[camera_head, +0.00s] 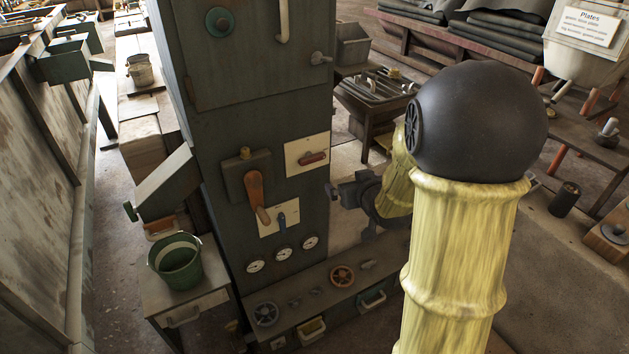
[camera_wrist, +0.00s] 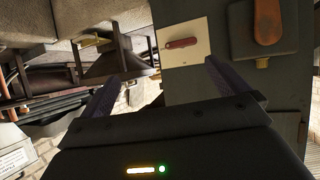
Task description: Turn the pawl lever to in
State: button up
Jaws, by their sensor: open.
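The dark cabinet front carries several levers, and I cannot read any label that tells which is the pawl lever. A red handle (camera_head: 313,158) lies nearly level on a white plate (camera_head: 294,170). A long orange lever (camera_head: 256,198) hangs down on a dark plate to its left. A small blue lever (camera_head: 282,220) sits on another white plate below. My gripper (camera_head: 332,192) is open and empty, right of the cabinet and apart from it. In the wrist view my open fingers (camera_wrist: 163,72) point towards the red handle (camera_wrist: 181,43), with the orange lever (camera_wrist: 267,22) to the right.
Several round gauges (camera_head: 283,253) sit low on the cabinet. A ledge with handwheels (camera_head: 342,275) juts out below. A green bucket (camera_head: 175,262) stands on a side table at left. A bench with a metal rack (camera_head: 381,88) stands behind my arm.

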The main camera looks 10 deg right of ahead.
aim_at(314, 161)
jog(key=w+f+n+t+y+b, duration=0.2)
jog(key=w+f+t+y+b, duration=0.2)
jog(key=f+b, duration=0.4)
jog(key=t+y+b, duration=0.1)
jog(key=b, duration=0.2)
jog(key=shift+n+b, duration=0.3)
jog(key=shift+b, duration=0.05)
jog(key=shift+w+a, duration=0.1)
jog(key=b+x, duration=0.1)
jog(key=x, duration=1.6)
jog(key=shift+w+a, duration=0.15)
jog(key=shift+w, duration=0.05)
jog(key=shift+c, duration=0.2)
jog(key=c, duration=0.9)
jog(key=shift+o, duration=0.2)
